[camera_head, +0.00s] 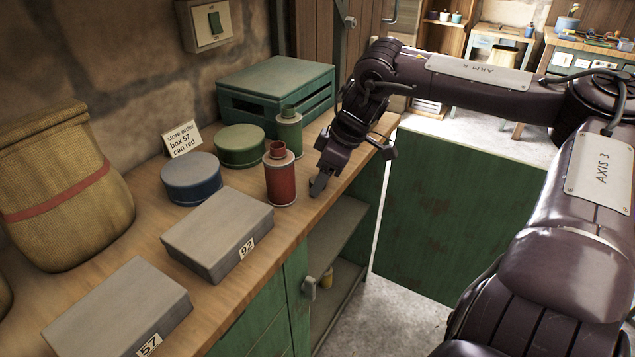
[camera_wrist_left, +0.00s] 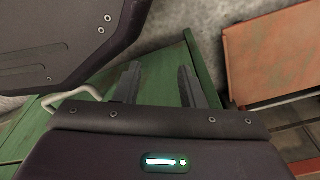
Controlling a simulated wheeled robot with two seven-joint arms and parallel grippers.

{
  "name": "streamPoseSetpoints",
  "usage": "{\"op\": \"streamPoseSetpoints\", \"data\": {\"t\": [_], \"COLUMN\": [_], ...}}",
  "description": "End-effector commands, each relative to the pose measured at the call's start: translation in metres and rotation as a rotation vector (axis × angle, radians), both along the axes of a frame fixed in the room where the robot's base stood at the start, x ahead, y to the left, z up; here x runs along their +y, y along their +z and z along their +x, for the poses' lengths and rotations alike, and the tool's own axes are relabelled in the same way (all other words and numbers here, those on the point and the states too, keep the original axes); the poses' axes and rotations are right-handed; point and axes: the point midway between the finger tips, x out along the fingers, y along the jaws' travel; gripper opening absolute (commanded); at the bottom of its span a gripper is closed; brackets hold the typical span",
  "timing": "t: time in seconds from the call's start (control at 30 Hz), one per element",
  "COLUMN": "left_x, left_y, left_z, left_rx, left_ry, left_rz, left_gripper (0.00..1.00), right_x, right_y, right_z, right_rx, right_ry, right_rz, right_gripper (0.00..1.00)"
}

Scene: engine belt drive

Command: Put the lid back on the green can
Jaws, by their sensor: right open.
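The green can (camera_head: 288,133) stands upright on the wooden bench, behind the red can (camera_head: 280,180). It has a narrow neck; I cannot tell whether a lid is on it. I cannot make out a separate loose lid. My right gripper (camera_head: 320,184) is low over the bench's right edge, fingers pointing down, to the right of the red can and apart from the green can. It is open, with nothing seen between its fingers. My left gripper shows only in the left wrist view (camera_wrist_left: 159,70), its two fingers apart and empty.
A green round tin (camera_head: 240,147) and a blue round tin (camera_head: 191,179) stand left of the cans. Grey boxes marked 92 (camera_head: 215,225) and 57 (camera_head: 115,305) lie in front. A green crate (camera_head: 262,106) stands behind; a sack (camera_head: 65,205) is at left.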

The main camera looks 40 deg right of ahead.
Motion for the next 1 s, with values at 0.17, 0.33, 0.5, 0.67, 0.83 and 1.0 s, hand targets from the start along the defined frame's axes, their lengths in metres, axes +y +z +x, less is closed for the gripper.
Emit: {"op": "streamPoseSetpoints", "data": {"t": [0.17, 0.33, 0.5, 0.67, 0.83, 1.0], "left_x": [-0.0001, -0.0002, -0.0002, -0.0002, -0.0002, -0.0002], "left_y": [0.0005, 0.0006, 0.0006, 0.0007, 0.0007, 0.0012], "left_z": [0.0006, 0.0008, 0.001, 0.001, 0.001, 0.001], "left_rx": [-0.001, -0.001, -0.002, -0.002, -0.002, -0.002], "left_ry": [0.0, 0.0, 0.0, 0.0, 0.0, 0.0], "left_rz": [0.0, 0.0, 0.0, 0.0, 0.0, 0.0], "left_gripper": [0.36, 0.36, 0.36, 0.36, 0.36, 0.36], "right_x": [0.0, 0.0, 0.0, 0.0, 0.0, -0.0001], "right_y": [0.0003, 0.0004, 0.0003, 0.0003, 0.0006, 0.0069], "right_z": [0.0, -0.0002, -0.0003, -0.0003, -0.0002, 0.0001], "right_rx": [0.0, 0.0, 0.0, 0.0, 0.0, 0.0], "right_ry": [0.0, 0.0, 0.0, 0.0, 0.0, 0.0], "right_rz": [0.0, 0.0, 0.0, 0.0, 0.0, -0.001], "right_gripper": [0.58, 0.49, 0.27, 0.11, 0.11, 0.11]}}
